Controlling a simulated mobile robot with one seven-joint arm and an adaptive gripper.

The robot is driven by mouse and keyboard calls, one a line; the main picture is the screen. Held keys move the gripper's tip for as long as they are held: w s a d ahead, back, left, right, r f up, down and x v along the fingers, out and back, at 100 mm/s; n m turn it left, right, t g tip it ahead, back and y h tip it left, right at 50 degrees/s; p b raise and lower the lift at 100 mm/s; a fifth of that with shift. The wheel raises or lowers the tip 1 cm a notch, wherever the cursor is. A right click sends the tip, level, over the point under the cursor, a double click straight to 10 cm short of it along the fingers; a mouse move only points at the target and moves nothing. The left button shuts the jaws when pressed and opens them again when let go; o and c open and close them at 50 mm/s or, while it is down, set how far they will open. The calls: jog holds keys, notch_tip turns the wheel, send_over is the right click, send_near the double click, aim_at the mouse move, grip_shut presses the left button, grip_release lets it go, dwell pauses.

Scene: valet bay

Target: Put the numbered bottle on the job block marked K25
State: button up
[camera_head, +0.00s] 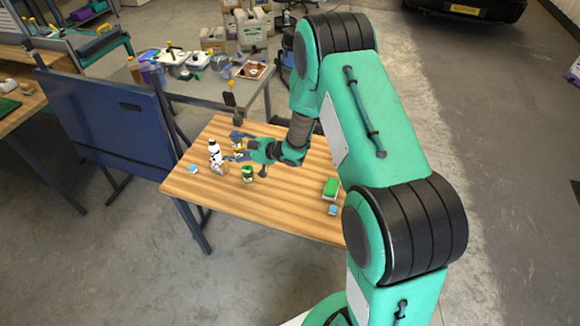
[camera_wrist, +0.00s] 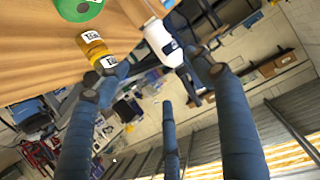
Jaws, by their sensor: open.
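My gripper (camera_head: 236,147) is open over the left part of the wooden table (camera_head: 290,212), its fingers pointing left. A white bottle (camera_head: 214,150) with a dark mark stands just beyond the fingertips; it also shows in the wrist view (camera_wrist: 162,42). A small amber item (camera_wrist: 96,46) with white labels appears near the left finger in the wrist view. A green-topped item (camera_head: 247,173) with a white label stands nearer the camera. Small blue-and-white blocks lie at the table's left (camera_head: 193,169) and right (camera_head: 332,209). Their marks, and K25, are not readable.
A green-and-yellow block (camera_head: 330,187) lies at the table's right. A blue panel (camera_head: 108,118) stands left of the table. Behind is a grey bench (camera_head: 200,90) with bottles and trays. The table's middle and front are mostly clear.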

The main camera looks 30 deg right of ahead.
jog(key=s+d+r+m+h, duration=0.1)
jog(key=d+r+h, duration=0.2)
jog(key=r, duration=0.6)
jog(key=d+r+m+h, duration=0.1)
jog(key=d+r+h, duration=0.15)
jog(key=r, duration=0.65)
jog(key=s+d+r+m+g+h, duration=0.1)
jog(key=s+d+r+m+h, duration=0.25)
jog(key=s+r, duration=0.75)
jog(key=s+a+r+g, duration=0.1)
jog(key=s+a+r, duration=0.1)
jog(key=s, duration=1)
jog(key=s+a+r+m+g+y, duration=0.1)
jog(key=s+a+r+g, duration=0.1)
jog(key=s, duration=1)
jog(key=s+a+r+m+g, duration=0.1)
jog(key=s+a+r, duration=0.1)
jog(key=s, duration=1)
jog(key=shift+s+a+r+g+y, duration=0.25)
jog(key=shift+a+r+g+y, duration=0.1)
jog(key=shift+r, duration=0.2)
